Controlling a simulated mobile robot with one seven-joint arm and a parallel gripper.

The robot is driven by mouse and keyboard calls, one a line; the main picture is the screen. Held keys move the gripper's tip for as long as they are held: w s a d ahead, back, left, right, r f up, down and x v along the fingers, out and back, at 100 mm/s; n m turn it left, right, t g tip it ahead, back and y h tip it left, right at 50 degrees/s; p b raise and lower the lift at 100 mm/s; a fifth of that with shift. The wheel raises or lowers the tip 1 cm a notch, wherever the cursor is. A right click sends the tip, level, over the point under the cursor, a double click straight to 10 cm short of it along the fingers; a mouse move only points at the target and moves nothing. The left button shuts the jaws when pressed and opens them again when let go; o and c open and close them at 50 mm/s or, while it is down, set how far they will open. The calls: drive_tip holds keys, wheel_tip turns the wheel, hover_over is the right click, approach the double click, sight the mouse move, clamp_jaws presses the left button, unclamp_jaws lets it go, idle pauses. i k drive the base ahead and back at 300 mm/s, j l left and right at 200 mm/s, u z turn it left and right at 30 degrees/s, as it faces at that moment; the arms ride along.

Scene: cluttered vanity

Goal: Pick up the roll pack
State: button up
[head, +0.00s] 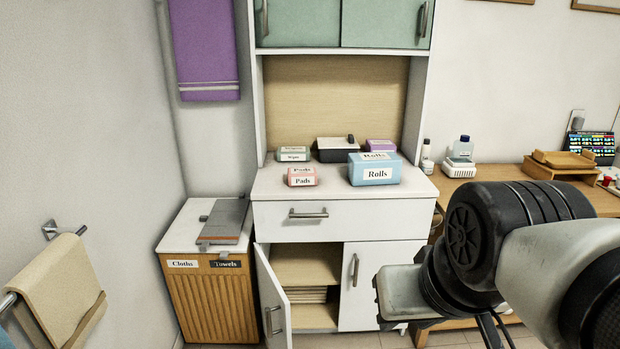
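The roll pack (374,170) is a light blue box-shaped pack labelled "Rolls" on its front and top. It sits upright on the right part of the white cabinet's counter (268,187), close to the front edge. My arm comes in from the right, in front of the cabinet and desk. A pale block at its end, seemingly my gripper (400,292), is lower than the counter and nearer to me, apart from the pack. Its fingers do not show, so I cannot tell whether it is open or shut.
A small pink "Pads" pack (302,177) stands left of the roll pack. The lower left cabinet door (273,300) hangs open. Upper green cabinets (385,22) overhang the counter.

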sight(378, 168)
drive_tip(key=z, duration=0.35)
drive_tip(key=i+z, duration=0.1)
drive_tip(key=i, duration=0.75)
drive_tip(key=i+l+u, duration=0.1)
drive_tip(key=i+u, duration=0.15)
drive_tip(key=i, duration=0.3)
drive_tip(key=i+l+u, duration=0.2)
drive_tip(key=i, duration=0.4)
